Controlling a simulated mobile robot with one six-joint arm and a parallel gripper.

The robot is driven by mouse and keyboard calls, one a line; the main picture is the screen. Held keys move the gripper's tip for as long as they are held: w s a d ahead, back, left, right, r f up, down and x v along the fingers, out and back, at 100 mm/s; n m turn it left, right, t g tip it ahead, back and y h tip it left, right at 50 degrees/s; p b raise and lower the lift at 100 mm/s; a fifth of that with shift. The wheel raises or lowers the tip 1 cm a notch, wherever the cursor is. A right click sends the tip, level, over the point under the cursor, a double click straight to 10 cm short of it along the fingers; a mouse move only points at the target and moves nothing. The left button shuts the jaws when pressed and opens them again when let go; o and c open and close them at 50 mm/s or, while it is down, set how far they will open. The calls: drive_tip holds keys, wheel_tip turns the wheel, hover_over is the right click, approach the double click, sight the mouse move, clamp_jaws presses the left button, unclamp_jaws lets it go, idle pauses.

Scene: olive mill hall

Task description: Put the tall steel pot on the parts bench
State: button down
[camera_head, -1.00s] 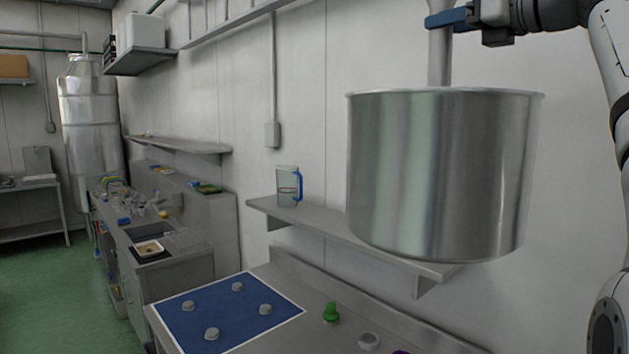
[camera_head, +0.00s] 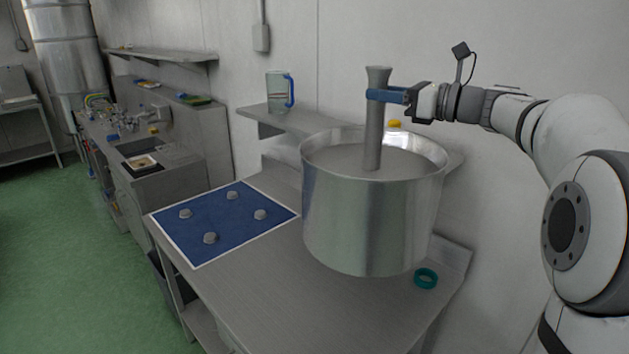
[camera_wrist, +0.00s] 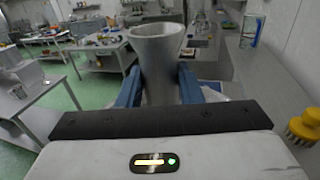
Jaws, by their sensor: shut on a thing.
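The tall steel pot (camera_head: 350,225) is a wide shiny cylinder with a thick grey post (camera_head: 374,130) rising from its middle. My gripper (camera_head: 385,96) has blue fingers shut on the post near its flared top. In the wrist view the post (camera_wrist: 157,62) stands between my gripper's fingers (camera_wrist: 158,85). The pot is upright over the right part of the grey bench (camera_head: 250,285), which I take as the parts bench. I cannot tell whether its base touches the bench top. The pot hides part of the bench and wall shelf.
A blue mat (camera_head: 222,213) with several grey knobs lies on the bench's left part. A teal ring (camera_head: 425,278) lies right of the pot. A wall shelf (camera_head: 285,120) behind holds a clear jug (camera_head: 279,92) and a yellow-topped thing (camera_head: 394,124). The bench front is clear.

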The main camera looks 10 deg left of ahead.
sight(339, 236)
drive_tip(key=s+a+f, duration=0.2)
drive_tip(key=f, duration=0.6)
drive_tip(key=s+a+f+n+g, duration=0.1)
drive_tip(key=s+a+f, duration=0.1)
drive_tip(key=f, duration=0.5)
drive_tip(key=s+a+f+g+y, duration=0.1)
drive_tip(key=s+a+f, duration=0.2)
drive_tip(key=f, duration=0.5)
drive_tip(key=shift+a+f, duration=0.15)
drive_tip(key=shift+f, duration=0.2)
drive_tip(key=shift+n, duration=0.3)
drive_tip(key=shift+f+p, duration=0.4)
drive_tip(key=shift+f, duration=2.05)
drive_tip(key=shift+f, duration=0.15)
drive_tip(key=c, duration=1)
unclamp_jaws()
drive_tip(key=shift+s, duration=0.1)
